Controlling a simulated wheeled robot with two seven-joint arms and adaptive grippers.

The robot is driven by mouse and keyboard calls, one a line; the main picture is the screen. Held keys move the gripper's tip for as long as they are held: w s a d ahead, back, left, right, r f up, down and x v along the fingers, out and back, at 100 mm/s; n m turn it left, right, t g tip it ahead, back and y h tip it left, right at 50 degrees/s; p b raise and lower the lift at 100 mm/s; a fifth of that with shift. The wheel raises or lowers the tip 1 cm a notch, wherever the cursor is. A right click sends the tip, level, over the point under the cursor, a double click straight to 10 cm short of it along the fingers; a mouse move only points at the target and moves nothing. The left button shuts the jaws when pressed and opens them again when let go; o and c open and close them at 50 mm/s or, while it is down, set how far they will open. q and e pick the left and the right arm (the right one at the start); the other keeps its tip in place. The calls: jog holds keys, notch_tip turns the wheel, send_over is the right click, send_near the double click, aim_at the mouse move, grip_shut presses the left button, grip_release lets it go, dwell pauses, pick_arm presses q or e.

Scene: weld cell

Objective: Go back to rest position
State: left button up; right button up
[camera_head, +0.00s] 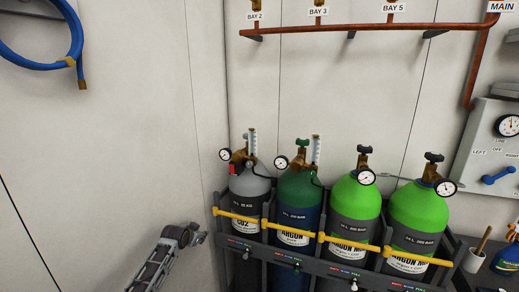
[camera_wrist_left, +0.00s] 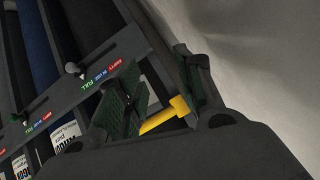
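My left gripper (camera_head: 195,236) is at the lower left of the head view, a little left of the gas cylinder rack (camera_head: 310,262). In the left wrist view its two fingers (camera_wrist_left: 160,82) stand apart with nothing held between them. The end of a yellow retaining bar (camera_wrist_left: 165,115) shows behind the gap between the fingers. In the head view this bar (camera_head: 237,218) lies across the grey CO2 cylinder (camera_head: 250,184), to the right of the gripper and apart from it. My right gripper is in neither view.
A dark green cylinder (camera_head: 299,190) and two bright green ones (camera_head: 355,199) (camera_head: 418,207) stand in the rack with gauges on top. A control panel (camera_head: 490,150) is on the right wall. A blue hose (camera_head: 40,62) hangs at the upper left. Room left of the rack looks free.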

pick_arm(q)
jog(key=s+f+n+g, duration=0.1)
jog(key=s+f+g, duration=0.1)
jog(key=s+f, duration=0.95)
jog(key=s+a+f+g+y, duration=0.1)
jog(key=s+f, duration=0.7)
jog(key=f, duration=0.6)
jog(key=s+f+n+g, duration=0.1)
jog(key=s+f+g, duration=0.1)
jog(key=s+f, duration=0.95)
jog(key=s+f+g, duration=0.1)
jog(key=s+f, duration=0.4)
jog(key=s, duration=0.9)
jog(key=s+d+f+n+g, duration=0.1)
jog(key=s+f, duration=0.5)
jog(key=s, duration=0.8)
jog(key=s+f+g, duration=0.2)
jog(key=s+f, duration=0.4)
jog(key=s, duration=0.8)
jog(key=shift+s+d+n, duration=0.15)
jog(key=shift+s+n, duration=0.15)
jog(key=shift+s, duration=0.1)
jog(key=shift+f, duration=0.15)
